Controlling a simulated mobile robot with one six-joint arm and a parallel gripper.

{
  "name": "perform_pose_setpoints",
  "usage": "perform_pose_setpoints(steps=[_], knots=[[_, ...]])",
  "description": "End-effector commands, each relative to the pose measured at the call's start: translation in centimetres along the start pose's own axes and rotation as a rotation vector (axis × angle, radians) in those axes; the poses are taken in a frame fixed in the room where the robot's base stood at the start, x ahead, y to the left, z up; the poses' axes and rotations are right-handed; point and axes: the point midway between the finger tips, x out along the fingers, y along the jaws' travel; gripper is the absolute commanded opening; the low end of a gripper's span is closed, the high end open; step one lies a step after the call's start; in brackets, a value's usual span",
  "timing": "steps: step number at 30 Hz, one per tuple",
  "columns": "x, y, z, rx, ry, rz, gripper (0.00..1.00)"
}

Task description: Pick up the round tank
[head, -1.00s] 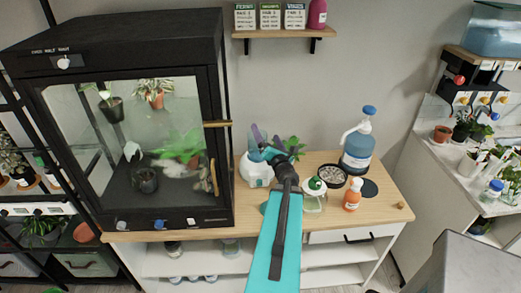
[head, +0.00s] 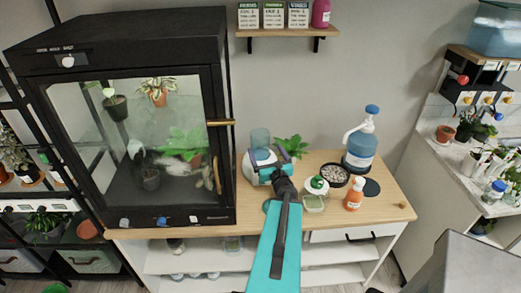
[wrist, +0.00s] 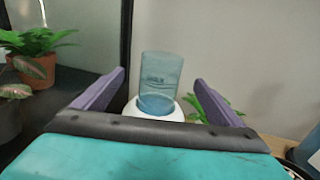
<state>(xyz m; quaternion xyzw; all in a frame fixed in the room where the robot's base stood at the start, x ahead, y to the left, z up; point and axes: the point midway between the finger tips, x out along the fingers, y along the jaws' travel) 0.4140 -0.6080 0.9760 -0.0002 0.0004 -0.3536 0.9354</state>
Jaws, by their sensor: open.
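The round tank is a translucent blue cylinder (head: 260,138) standing upright on a white rounded base (head: 250,168) on the wooden bench top. It also shows in the wrist view (wrist: 160,80), ahead of my gripper and between its two purple fingers. My gripper (head: 270,172) is low in front of the white base, its fingers spread wide. In the wrist view my gripper (wrist: 159,79) has clear gaps on both sides of the tank and holds nothing. The lower part of the white base is hidden behind my gripper.
A black glass cabinet (head: 130,20) with plants stands close on the left. A leafy plant (head: 293,146) is just right of the tank. A blue pump bottle (head: 361,145), a gravel dish (head: 334,175), a green-topped jar (head: 316,187) and an orange bottle (head: 354,193) stand further right.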

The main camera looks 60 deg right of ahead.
Motion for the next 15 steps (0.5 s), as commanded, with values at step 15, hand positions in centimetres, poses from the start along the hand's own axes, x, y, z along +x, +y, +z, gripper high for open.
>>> perform_pose_setpoints(steps=[15], knots=[[0.22,-0.56,-0.17,0.0,-0.001,-0.006,0.9]])
